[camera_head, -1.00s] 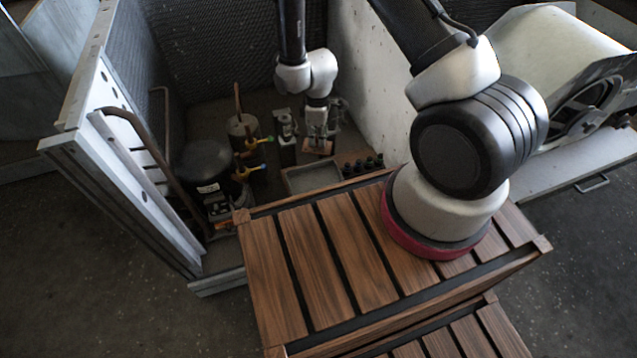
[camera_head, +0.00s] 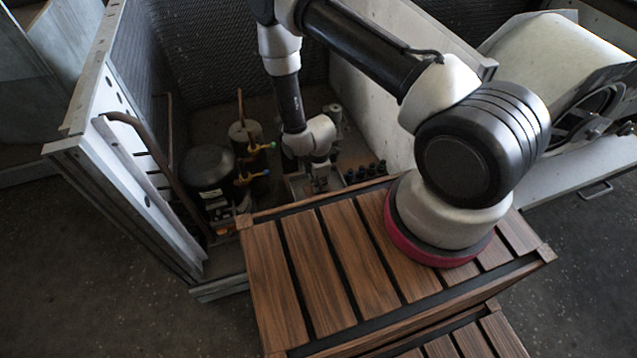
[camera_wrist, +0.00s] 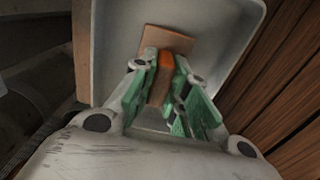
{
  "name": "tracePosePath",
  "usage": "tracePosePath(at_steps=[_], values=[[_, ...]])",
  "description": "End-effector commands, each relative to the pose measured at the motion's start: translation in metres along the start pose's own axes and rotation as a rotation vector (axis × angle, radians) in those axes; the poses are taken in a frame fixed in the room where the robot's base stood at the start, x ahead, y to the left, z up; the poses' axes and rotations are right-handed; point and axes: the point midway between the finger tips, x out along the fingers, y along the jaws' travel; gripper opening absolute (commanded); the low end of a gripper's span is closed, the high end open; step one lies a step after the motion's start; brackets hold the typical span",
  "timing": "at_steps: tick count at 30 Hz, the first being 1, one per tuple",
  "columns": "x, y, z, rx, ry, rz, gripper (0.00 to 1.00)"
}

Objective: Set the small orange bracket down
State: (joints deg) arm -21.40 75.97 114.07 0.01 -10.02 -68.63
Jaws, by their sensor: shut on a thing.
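The small orange bracket (camera_wrist: 161,77) is between the green-padded fingers of my gripper (camera_wrist: 165,95) in the wrist view. A flat tan part shows just beyond the fingertips and appears to belong to the bracket. My gripper is shut on the bracket and is over a pale grey tray (camera_wrist: 107,40), with tray walls on both sides. Whether the bracket touches the tray floor cannot be told.
A brown slatted crate (camera_head: 300,270) stands in front of the tray. Several small black parts (camera_head: 366,171) stand right of the tray. A black compressor (camera_head: 208,170) and copper pipes with valves (camera_head: 250,165) are to the left, inside the metal housing (camera_head: 115,150).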

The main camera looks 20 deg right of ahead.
Motion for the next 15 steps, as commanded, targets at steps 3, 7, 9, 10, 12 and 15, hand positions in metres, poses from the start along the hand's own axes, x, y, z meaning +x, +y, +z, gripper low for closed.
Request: tracePosePath(at_steps=[3, 7, 9, 10, 12, 15], values=[[-0.0003, 0.0007, -0.0003, 0.000, 0.001, 0.001, 0.00], [0.0001, 0.0005, -0.0002, 0.000, 0.000, 0.001, 0.00], [0.0019, 0.0006, -0.0002, 0.000, 0.000, 0.001, 0.00], [0.0024, 0.0007, -0.0003, 0.000, 0.001, 0.001, 0.18], [0.0019, 0.0008, -0.0003, 0.000, 0.001, 0.001, 0.30], [0.0019, 0.0007, -0.0002, 0.000, 0.000, 0.001, 0.37]])
